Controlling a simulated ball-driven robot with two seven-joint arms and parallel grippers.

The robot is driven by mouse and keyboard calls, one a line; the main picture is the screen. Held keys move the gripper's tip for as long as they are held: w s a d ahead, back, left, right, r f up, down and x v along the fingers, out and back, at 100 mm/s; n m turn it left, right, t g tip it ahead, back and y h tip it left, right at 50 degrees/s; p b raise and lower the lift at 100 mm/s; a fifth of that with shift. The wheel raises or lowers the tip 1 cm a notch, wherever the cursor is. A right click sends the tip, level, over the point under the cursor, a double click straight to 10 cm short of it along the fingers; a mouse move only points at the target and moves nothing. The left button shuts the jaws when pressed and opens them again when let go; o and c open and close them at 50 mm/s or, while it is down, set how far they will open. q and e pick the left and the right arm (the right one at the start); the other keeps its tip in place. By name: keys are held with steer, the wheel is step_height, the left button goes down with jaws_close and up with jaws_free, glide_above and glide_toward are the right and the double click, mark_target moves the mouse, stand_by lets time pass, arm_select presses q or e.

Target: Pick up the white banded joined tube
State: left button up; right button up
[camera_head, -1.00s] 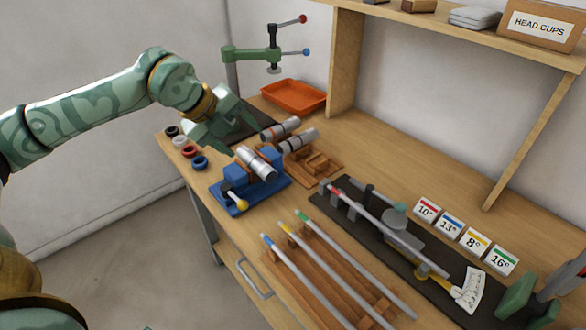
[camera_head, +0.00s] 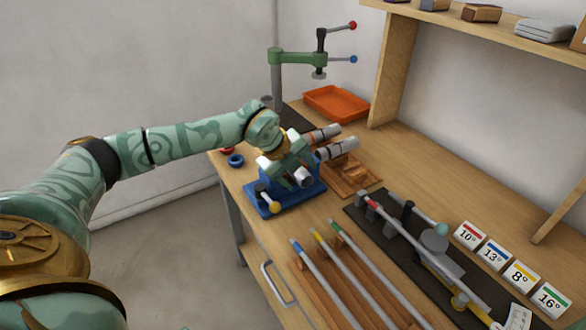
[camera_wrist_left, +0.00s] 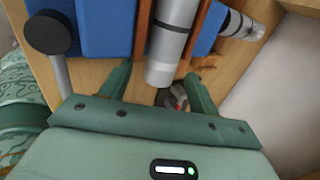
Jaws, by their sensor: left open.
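A silver-grey tube with a pale band (camera_wrist_left: 172,40) lies between the blue blocks of a clamp jig (camera_head: 283,200); I take it for the white banded joined tube. In the head view its near end (camera_head: 304,178) shows beside my left gripper (camera_head: 296,168), which hides much of the rest. In the wrist view my left gripper (camera_wrist_left: 158,74) is open, with one finger on each side of the tube's near end and nothing gripped. My right gripper is not in view.
Two more tubes (camera_head: 337,149) lie on a wooden rack (camera_head: 352,177) behind the jig. Three tipped rods (camera_head: 330,262) lie at the front. An orange tray (camera_head: 337,103) and green press (camera_head: 297,56) stand at the back.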

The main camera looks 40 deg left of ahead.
arm_select(q)
steer(key=shift+x, duration=1.05)
steer(key=shift+r, duration=0.1)
jaws_close()
